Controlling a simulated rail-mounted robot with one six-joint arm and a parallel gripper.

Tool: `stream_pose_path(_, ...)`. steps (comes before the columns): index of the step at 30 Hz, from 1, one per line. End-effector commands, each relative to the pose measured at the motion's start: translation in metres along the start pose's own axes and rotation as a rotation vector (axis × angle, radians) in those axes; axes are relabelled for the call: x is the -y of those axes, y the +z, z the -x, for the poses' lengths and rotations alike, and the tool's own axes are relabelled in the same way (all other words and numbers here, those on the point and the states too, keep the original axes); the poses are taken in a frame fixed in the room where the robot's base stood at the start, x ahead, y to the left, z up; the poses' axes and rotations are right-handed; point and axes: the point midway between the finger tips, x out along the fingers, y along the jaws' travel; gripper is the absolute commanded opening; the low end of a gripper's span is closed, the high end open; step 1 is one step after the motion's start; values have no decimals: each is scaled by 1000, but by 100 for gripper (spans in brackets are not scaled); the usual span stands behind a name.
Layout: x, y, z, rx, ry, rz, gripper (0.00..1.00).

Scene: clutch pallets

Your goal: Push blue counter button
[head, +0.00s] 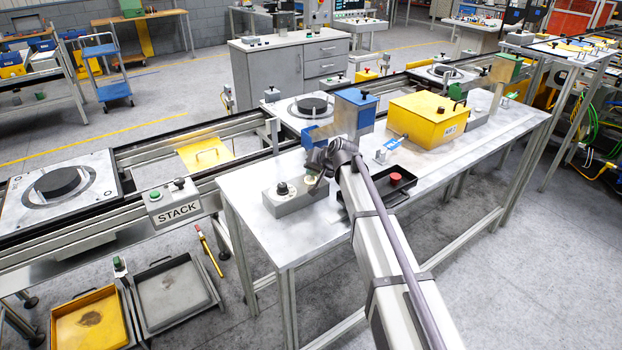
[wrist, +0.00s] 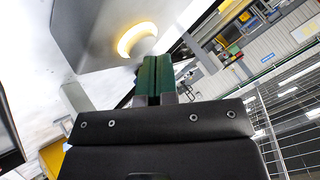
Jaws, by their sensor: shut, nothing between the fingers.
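A grey control box (head: 296,197) sits on the light workbench, with a black knob (head: 282,188) and a pale round button on top beside my gripper. My gripper (head: 319,178) is at the right end of this box. In the wrist view, the green fingers (wrist: 155,62) are shut together and empty. Their tips are close to a round button (wrist: 137,40) glowing yellow-white on a grey face; I cannot tell whether they touch it. A blue device (head: 355,110) stands behind my gripper. I cannot make out a button clearly blue in colour.
A yellow box (head: 428,118) stands further right on the workbench (head: 255,185). A black tray (head: 408,180) with a red button (head: 396,178) lies right of my arm. A conveyor with a STACK control box (head: 172,203) runs at left.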

Motion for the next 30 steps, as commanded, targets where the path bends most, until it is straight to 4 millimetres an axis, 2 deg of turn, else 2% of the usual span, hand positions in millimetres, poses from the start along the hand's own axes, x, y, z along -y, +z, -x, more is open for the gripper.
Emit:
stream_pose_path(3,-4,4,-6,0,0,0,0)
stream_pose_path(12,-3,3,-5,0,0,0,0)
stream_pose_path(18,2,-2,2,0,0,0,0)
stream_pose_path(26,1,-1,2,0,0,0,0)
stream_pose_path(30,7,-7,10,0,0,0,0)
